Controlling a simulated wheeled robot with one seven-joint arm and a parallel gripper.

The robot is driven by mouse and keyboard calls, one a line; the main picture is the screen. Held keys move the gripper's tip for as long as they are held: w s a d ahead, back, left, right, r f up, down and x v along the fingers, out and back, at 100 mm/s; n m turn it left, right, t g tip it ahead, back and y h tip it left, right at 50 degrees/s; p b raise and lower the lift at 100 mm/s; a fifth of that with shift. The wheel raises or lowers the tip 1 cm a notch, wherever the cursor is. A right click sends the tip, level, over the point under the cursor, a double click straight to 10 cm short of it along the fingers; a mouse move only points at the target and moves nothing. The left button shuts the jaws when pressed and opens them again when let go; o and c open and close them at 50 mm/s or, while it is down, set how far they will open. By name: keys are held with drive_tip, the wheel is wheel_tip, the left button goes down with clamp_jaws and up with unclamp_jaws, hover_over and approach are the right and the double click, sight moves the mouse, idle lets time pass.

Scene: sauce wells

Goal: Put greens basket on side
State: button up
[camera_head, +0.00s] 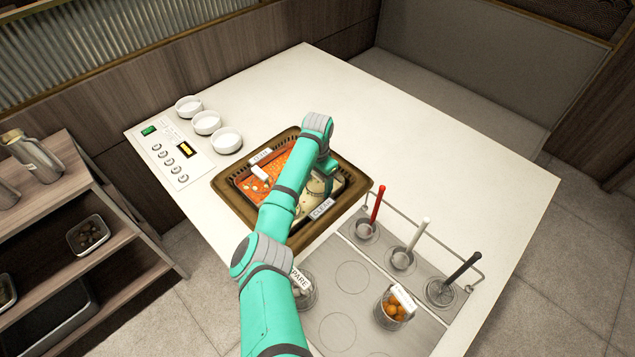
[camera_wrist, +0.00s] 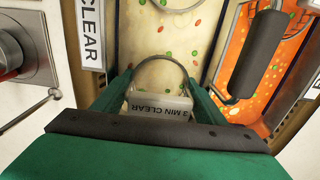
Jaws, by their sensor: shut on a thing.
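In the wrist view my gripper (camera_wrist: 158,98) is shut on a basket with a round wire rim (camera_wrist: 160,60) and a pale tag reading "3 MIN CLEAR" (camera_wrist: 160,107). I take this as the greens basket, though its contents are hidden. It is over the pale clear-broth side of the pot (camera_wrist: 140,30); I cannot tell how deep it sits. The pot's other half holds orange-red broth (camera_head: 282,163).
A basket tagged "SPARE" (camera_head: 300,285) and one with orange balls (camera_head: 394,307) stand in the grey plate with round wells (camera_head: 352,277). Red, white and black handles rise from sauce wells along a rail. Three white bowls (camera_head: 207,122) stand beyond the pot. The far right counter is clear.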

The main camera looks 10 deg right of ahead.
sight(317, 174)
drive_tip(key=shift+f, duration=0.25)
idle(0.3)
drive_tip(key=shift+s+f, duration=0.1)
drive_tip(key=o, duration=1.2)
drive_tip(key=shift+r, duration=0.3)
drive_tip(key=shift+o, duration=0.5)
drive_tip(key=shift+w+r, duration=0.15)
drive_tip(key=shift+r, duration=1.05)
drive_tip(key=shift+w+r, duration=0.1)
drive_tip(key=shift+r, duration=1.05)
drive_tip(key=shift+o, duration=1.3)
wheel_tip(317, 174, up, 5)
drive_tip(key=shift+r, duration=0.1)
drive_tip(key=shift+s+r, duration=0.1)
drive_tip(key=shift+r, duration=0.25)
